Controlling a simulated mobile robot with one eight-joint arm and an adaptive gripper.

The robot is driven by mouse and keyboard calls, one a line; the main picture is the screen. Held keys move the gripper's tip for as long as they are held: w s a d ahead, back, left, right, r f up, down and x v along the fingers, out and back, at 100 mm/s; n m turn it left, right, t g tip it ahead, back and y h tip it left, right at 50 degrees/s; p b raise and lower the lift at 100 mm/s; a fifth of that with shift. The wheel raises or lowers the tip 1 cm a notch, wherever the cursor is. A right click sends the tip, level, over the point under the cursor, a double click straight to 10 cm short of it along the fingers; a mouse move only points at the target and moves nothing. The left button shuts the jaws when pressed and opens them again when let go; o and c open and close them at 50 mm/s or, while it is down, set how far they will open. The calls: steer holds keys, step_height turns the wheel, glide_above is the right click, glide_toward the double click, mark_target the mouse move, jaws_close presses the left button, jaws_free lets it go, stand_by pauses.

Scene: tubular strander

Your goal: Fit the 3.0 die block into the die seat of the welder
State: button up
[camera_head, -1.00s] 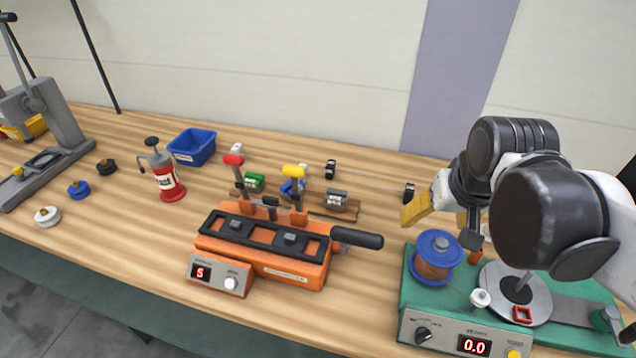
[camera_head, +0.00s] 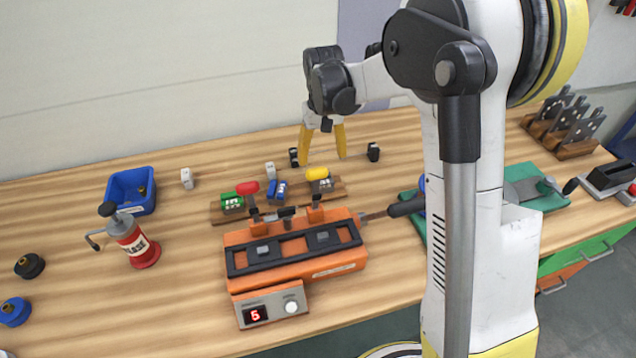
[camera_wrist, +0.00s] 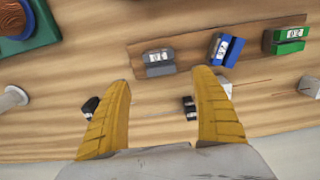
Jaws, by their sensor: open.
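The orange welder (camera_head: 334,264) stands mid-table in the head view, with a black top frame, a red and a yellow lever, and a display reading 5. Its die seat cannot be singled out clearly. Behind it a wooden rack (camera_head: 341,189) holds three die blocks: green (camera_head: 232,203), blue (camera_head: 278,191) and grey (camera_head: 320,186). In the wrist view the grey block (camera_wrist: 158,64) lies just beyond and between the yellow fingertips. My gripper (camera_head: 323,157) is open and empty, pointing down above the table behind the rack.
A blue bin (camera_head: 130,192) and a red pump bottle (camera_head: 134,243) stand left of the welder. Small white (camera_head: 187,178) and black (camera_head: 373,152) pieces lie around the rack. A green-based device (camera_head: 540,180) is at right, partly behind my arm.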

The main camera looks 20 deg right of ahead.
mark_target(322, 183)
step_height(322, 183, down, 8)
steer(key=b, duration=0.3)
steer(key=shift+f, duration=0.25)
steer(key=shift+a+r, duration=0.1)
steer(key=shift+c, duration=0.2)
steer(key=c, duration=1.5)
